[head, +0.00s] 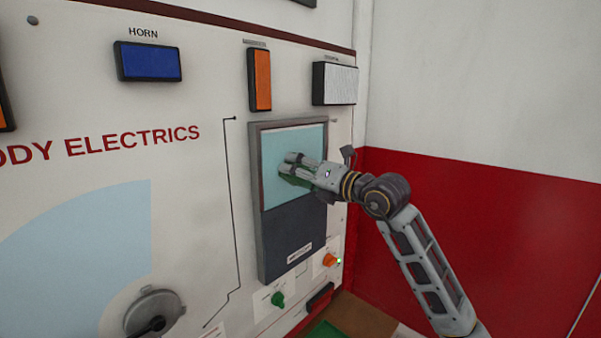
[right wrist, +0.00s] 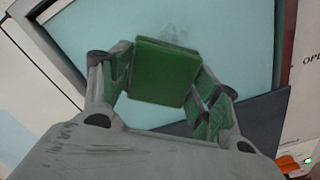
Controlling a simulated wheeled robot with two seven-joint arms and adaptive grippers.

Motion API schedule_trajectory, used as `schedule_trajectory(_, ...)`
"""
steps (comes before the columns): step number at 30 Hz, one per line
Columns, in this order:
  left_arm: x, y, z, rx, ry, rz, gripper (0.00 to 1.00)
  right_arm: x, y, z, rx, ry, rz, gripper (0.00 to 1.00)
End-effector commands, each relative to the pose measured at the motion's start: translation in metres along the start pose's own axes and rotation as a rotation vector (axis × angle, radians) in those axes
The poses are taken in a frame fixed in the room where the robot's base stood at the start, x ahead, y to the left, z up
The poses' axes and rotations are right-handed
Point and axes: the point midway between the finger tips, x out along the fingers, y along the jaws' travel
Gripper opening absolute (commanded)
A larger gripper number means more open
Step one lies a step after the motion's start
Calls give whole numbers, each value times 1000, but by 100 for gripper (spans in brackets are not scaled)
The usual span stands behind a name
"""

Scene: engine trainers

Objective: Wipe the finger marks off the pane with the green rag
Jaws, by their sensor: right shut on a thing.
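The pane (head: 284,146) is a light blue window in a grey frame on the upright white panel. In the right wrist view the pane (right wrist: 235,45) shows a faint darker smudge, the finger marks (right wrist: 178,27), just beyond the rag. My right gripper (head: 290,170) is at the pane's lower middle. In the right wrist view it is shut on the green rag (right wrist: 163,73), a folded square pad between the fingers. The rag is close to the glass; I cannot tell if it touches. In the head view the gripper mostly hides it. My left gripper is not in view.
The panel carries a blue horn block (head: 148,62), an orange block (head: 260,80) and a white block (head: 335,84) above the pane. A green knob (head: 278,299) and an orange knob (head: 329,260) sit below. A red and white wall (head: 480,220) stands at right.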

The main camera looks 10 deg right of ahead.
Motion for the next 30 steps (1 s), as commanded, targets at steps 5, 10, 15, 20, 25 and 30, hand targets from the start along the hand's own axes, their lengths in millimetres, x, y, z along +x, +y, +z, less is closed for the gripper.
schedule_trajectory(5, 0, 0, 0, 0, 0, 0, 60, 0, 4, -4, -1, 1, 0, 43)
schedule_trajectory(10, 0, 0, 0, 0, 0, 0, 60, 0, 11, -10, 1, 2, 2, 43)
schedule_trajectory(15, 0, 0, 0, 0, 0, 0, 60, 0, 18, -16, 0, 1, 2, 43)
schedule_trajectory(20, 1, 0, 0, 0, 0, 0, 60, 0, 24, -22, 0, 1, 2, 43)
schedule_trajectory(25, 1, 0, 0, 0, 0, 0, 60, 0, 29, -26, 0, 1, 0, 43)
schedule_trajectory(30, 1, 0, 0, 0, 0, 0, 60, 0, 30, -26, 0, 0, 0, 43)
